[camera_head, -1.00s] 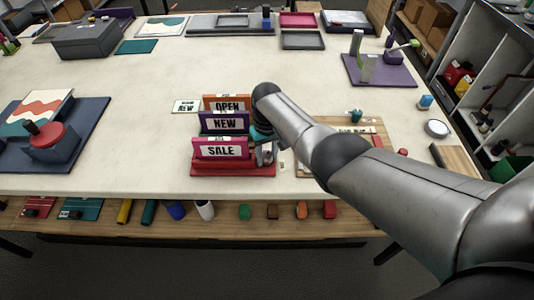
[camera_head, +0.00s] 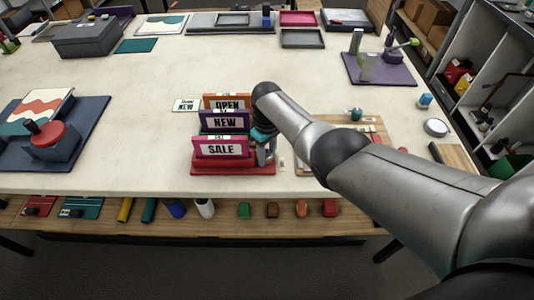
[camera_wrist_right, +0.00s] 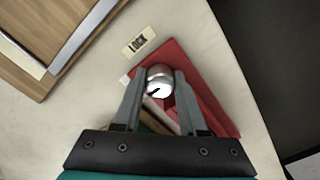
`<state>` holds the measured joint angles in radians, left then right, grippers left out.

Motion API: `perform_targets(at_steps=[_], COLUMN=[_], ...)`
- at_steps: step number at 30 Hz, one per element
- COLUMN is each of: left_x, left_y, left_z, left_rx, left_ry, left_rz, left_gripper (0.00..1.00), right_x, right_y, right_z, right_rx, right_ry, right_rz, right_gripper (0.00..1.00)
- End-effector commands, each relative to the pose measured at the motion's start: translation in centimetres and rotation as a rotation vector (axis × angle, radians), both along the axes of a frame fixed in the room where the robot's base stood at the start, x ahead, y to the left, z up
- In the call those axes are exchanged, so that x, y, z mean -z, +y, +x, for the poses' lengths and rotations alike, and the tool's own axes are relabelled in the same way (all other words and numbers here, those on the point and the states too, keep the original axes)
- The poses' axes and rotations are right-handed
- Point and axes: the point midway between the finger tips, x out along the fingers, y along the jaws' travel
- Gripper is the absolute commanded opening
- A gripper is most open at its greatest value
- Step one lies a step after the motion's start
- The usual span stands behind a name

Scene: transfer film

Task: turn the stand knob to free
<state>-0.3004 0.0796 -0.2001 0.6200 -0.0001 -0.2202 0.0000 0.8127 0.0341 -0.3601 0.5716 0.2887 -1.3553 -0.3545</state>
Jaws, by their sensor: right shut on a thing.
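The red stand (camera_head: 232,170) sits near the front edge of the table and holds upright signs: the pink SALE sign (camera_head: 220,149), the purple NEW sign (camera_head: 224,122) and the orange OPEN sign (camera_head: 228,102). My right gripper (camera_head: 265,158) is at the right end of the stand, pointing down. In the right wrist view my right gripper (camera_wrist_right: 164,82) has its fingers on either side of the round silver knob (camera_wrist_right: 158,80), which has a dark mark on top. A LOCK label (camera_wrist_right: 139,42) lies beside the knob. My left gripper is out of view.
A wooden board (camera_wrist_right: 35,80) lies close to the stand. A small OPEN/NEW card (camera_head: 186,105) lies to its left. A blue base with a red-topped grey item (camera_head: 50,140) stands at far left. The table's middle is clear.

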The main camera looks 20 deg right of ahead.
Motion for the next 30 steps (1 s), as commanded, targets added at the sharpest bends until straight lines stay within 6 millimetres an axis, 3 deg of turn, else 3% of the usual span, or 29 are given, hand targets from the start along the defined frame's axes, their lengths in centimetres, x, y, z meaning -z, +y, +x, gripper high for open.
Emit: perform_targets(at_steps=[5, 6, 9, 20, 30], left_x=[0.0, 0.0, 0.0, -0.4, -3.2], left_y=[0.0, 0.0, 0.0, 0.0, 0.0], left_z=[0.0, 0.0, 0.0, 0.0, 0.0], left_rx=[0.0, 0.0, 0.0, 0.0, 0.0], left_ry=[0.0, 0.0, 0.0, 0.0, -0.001], left_rz=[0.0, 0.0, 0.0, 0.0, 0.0], left_gripper=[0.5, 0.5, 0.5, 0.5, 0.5], right_x=[0.0, 0.0, 0.0, -0.7, -6.3], right_y=[0.0, 0.0, 0.0, 0.0, 0.0], right_z=[0.1, 0.1, 0.0, 0.1, 0.1], right_rx=[-0.003, -0.003, -0.002, -0.001, -0.001], right_ry=[-0.002, -0.002, -0.002, -0.003, -0.006], right_rz=[0.0, 0.0, 0.0, 0.001, 0.0], right_gripper=[0.0, 0.43, 0.54, 0.54, 0.54])
